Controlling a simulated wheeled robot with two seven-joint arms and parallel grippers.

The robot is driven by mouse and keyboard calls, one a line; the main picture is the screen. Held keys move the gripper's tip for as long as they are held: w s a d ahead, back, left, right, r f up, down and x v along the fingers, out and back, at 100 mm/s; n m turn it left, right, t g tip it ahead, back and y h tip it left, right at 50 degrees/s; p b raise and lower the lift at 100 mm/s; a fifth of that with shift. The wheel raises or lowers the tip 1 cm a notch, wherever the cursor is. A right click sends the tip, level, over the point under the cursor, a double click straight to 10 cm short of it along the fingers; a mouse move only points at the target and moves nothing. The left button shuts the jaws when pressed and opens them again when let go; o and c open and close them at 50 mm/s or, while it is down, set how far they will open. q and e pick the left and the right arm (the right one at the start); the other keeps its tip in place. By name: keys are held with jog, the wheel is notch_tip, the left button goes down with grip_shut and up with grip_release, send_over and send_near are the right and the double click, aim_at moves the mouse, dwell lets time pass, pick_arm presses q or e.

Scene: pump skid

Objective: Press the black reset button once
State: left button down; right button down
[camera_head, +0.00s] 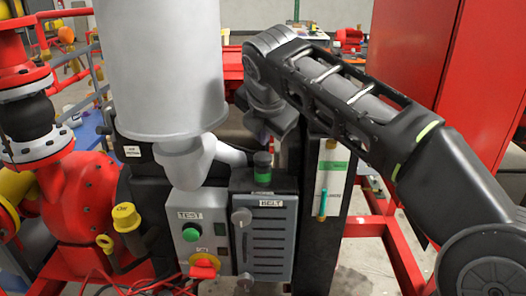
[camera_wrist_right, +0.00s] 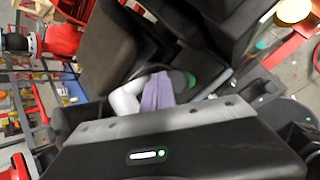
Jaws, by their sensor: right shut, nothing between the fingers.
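My right gripper (camera_head: 262,133) hangs behind and above the control boxes, mostly hidden by its own wrist. In the wrist view its lavender fingers (camera_wrist_right: 157,92) are shut and empty. They appear close to a black cylinder with a green band (camera_wrist_right: 186,80); I cannot tell if they touch. This cylinder (camera_head: 263,168) stands on top of the box marked BELT. The grey panel marked TEST (camera_head: 183,254) carries a green button (camera_head: 191,234), a small dark square (camera_head: 220,229) and a red knob on yellow (camera_head: 205,266). No label reading reset is legible, so I cannot tell which part is the reset button.
A large whitish cylinder (camera_head: 160,70) with a pipe elbow (camera_head: 188,162) stands left of my gripper. A red pump body (camera_head: 80,195) is at left, and a red cabinet (camera_head: 430,60) at right.

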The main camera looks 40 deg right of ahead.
aim_at(263, 156)
jog(key=shift+r+p, duration=1.45)
jog(key=shift+r, duration=0.65)
jog(key=shift+f, duration=0.1)
